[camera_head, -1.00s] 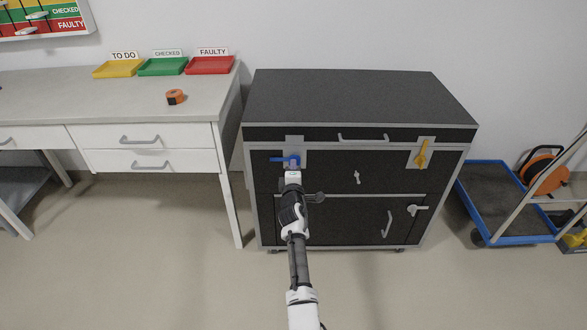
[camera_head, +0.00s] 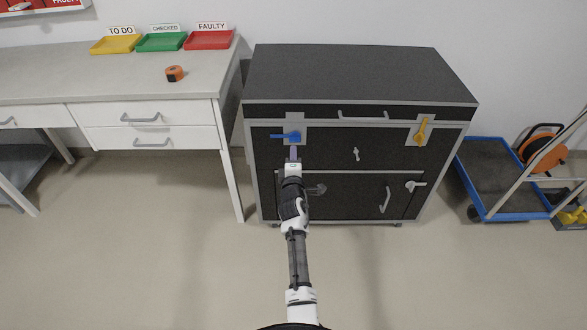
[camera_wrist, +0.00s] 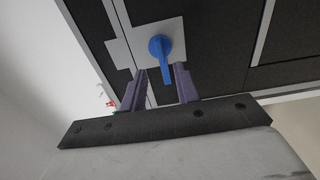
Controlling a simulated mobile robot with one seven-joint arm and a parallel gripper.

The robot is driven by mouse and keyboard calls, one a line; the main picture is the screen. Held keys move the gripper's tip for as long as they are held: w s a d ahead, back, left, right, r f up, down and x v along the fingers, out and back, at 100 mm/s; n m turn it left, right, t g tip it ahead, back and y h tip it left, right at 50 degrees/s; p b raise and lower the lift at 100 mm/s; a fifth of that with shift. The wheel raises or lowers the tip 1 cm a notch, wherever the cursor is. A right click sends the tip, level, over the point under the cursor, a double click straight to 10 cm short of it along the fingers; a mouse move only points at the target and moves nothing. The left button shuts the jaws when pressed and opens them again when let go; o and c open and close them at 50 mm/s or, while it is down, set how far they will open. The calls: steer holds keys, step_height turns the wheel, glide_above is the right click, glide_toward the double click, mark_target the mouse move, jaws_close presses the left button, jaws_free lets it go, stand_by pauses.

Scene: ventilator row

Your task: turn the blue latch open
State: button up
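The blue latch (camera_head: 287,136) sits on a pale plate at the upper left of the dark cabinet's front. Its handle lies level and points left in the head view. In the wrist view the latch (camera_wrist: 161,52) shows its round hub, with the handle pointing down the picture, its end in line with the gap between the fingers. My gripper (camera_head: 294,153) is just below the latch in the head view. Its two purple fingers (camera_wrist: 161,72) are apart in the wrist view, with nothing clamped between them. I cannot tell whether a finger touches the handle.
The dark cabinet (camera_head: 350,85) also bears a yellow latch (camera_head: 421,131), a drawer handle and lower handles. A white desk (camera_head: 120,75) with coloured trays stands close at left. A blue-edged trolley (camera_head: 490,180) stands at right. The floor in front is clear.

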steer(key=s+p, duration=0.5)
steer(key=s, duration=0.2)
steer(key=shift+s, duration=0.2)
